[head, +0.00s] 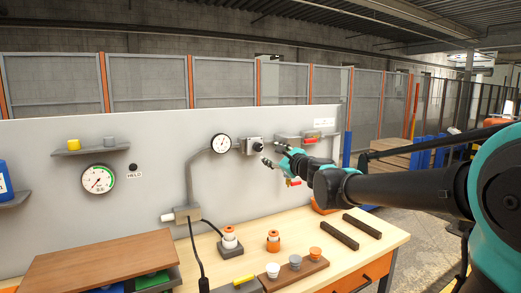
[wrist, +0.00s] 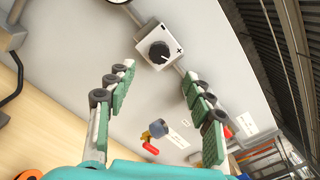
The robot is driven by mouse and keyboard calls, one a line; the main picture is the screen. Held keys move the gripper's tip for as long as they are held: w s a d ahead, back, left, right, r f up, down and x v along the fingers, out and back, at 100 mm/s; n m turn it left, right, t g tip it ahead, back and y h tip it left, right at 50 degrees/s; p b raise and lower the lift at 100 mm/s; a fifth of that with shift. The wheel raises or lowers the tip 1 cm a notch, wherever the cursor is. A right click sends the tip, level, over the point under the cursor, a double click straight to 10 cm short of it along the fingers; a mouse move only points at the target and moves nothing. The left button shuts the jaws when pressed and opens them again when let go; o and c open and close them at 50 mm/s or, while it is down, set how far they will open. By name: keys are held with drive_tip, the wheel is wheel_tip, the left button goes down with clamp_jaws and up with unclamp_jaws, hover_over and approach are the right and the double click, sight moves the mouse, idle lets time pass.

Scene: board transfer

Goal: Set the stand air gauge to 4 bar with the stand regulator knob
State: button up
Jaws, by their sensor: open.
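The regulator is a pale square box on the upright grey panel, with a round black knob (wrist: 159,53) marked plus and minus; the box also shows in the head view (head: 254,145). A small white round gauge (head: 220,143) sits just left of it on the same pipe; its reading is too small to tell. Only its edge shows at the top of the wrist view. My gripper (head: 274,154) is open and empty, in front of the panel, right of and slightly below the regulator. In the wrist view the knob lies beyond the fingertips (wrist: 158,70), apart from them.
A larger gauge (head: 98,179) is at the panel's left, below a small shelf (head: 91,149). Red-handled fittings (head: 311,141) are on the panel near my gripper. The bench (head: 345,258) below holds a brown board (head: 100,255), orange-topped parts and dark bars (head: 337,235).

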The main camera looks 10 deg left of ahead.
sight(259, 148)
drive_tip(key=x, duration=0.9)
drive_tip(key=shift+w+a, duration=0.2)
drive_tip(key=c, duration=1.2)
